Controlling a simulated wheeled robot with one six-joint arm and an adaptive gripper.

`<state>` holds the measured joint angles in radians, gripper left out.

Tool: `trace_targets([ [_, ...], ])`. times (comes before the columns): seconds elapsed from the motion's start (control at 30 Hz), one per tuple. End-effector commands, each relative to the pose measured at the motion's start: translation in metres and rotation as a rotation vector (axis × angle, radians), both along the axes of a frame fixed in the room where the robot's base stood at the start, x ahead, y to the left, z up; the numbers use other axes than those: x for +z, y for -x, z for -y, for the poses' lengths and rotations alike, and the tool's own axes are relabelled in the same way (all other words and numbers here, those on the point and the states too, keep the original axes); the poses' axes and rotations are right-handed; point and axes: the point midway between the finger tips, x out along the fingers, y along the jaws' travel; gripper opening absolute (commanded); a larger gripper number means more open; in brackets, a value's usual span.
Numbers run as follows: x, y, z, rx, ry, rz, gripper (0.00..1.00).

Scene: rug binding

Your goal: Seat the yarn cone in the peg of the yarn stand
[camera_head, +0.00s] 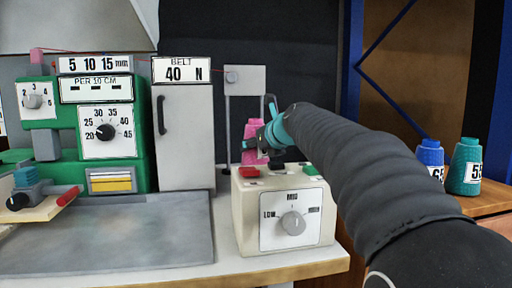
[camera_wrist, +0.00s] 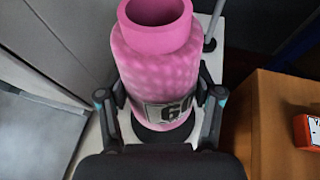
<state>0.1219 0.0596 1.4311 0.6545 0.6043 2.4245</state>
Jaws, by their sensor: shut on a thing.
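The pink yarn cone (camera_head: 253,138) has a white label, which reads about "60" in the wrist view (camera_wrist: 158,60). My gripper (camera_head: 268,143) has its two fingers on either side of the cone's body and is shut on it. The fingers also show in the wrist view (camera_wrist: 162,97). The cone looks roughly upright. A black disc (camera_wrist: 160,136) shows at its lower end; I cannot tell whether they touch. The yarn stand (camera_head: 245,80), with a grey plate on thin posts, rises behind the cone. Its peg is hidden, so I cannot tell how the cone sits relative to it.
A cream control box (camera_head: 248,222) with a dial stands just in front of the cone. A grey cabinet (camera_head: 186,135) and a green machine (camera_head: 140,165) stand left. A blue cone (camera_head: 430,155) and a teal cone (camera_head: 466,168) stand on the wooden table (camera_head: 485,200) at right.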

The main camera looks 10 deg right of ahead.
Motion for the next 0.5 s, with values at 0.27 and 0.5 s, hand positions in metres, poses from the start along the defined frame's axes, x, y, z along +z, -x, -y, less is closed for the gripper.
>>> trace_targets([
  [0.27, -0.0064, 0.0001, 0.0001, -0.001, 0.001, 0.002, 0.17],
  [0.5, -0.0105, 0.0002, 0.0002, -0.001, 0.000, 0.002, 0.17],
])
